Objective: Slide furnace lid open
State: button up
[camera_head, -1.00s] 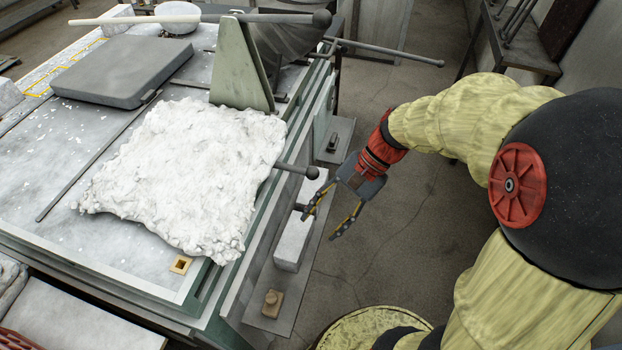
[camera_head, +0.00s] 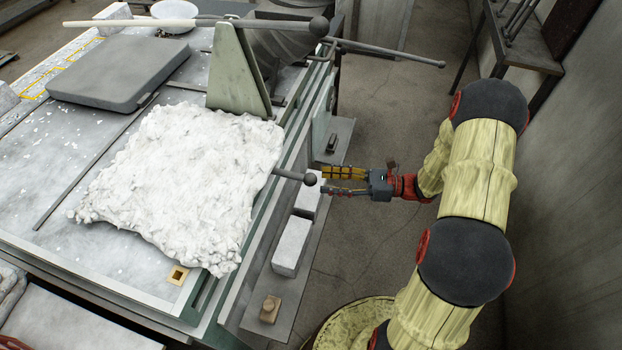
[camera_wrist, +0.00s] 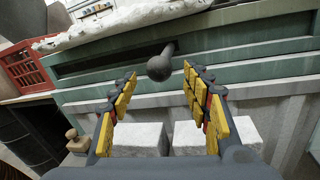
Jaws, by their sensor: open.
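The furnace lid (camera_head: 180,185) is a rough white slab lying on the grey furnace top. A dark rod handle with a ball end (camera_head: 310,179) sticks out from its right side, past the furnace edge. My gripper (camera_head: 325,181) is open and level with the ball, its fingers pointing left at the furnace. In the wrist view the ball (camera_wrist: 159,68) shows between the open fingertips (camera_wrist: 160,77), slightly ahead of them, with no contact visible. The lid's white edge (camera_wrist: 130,17) shows above the green furnace side.
White blocks (camera_head: 291,245) stand on a low ledge beneath the handle. A longer rod (camera_head: 390,53) with a ball end juts out farther back. A grey slab (camera_head: 120,70) and an upright bracket (camera_head: 238,70) are on the furnace top. The floor (camera_head: 400,110) behind my gripper is clear.

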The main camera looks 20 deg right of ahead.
aim_at(311, 180)
jog(key=x, duration=0.5)
jog(key=shift+w+a, duration=0.1)
jog(key=shift+a, duration=0.25)
jog(key=shift+c, duration=1.3)
grip_shut()
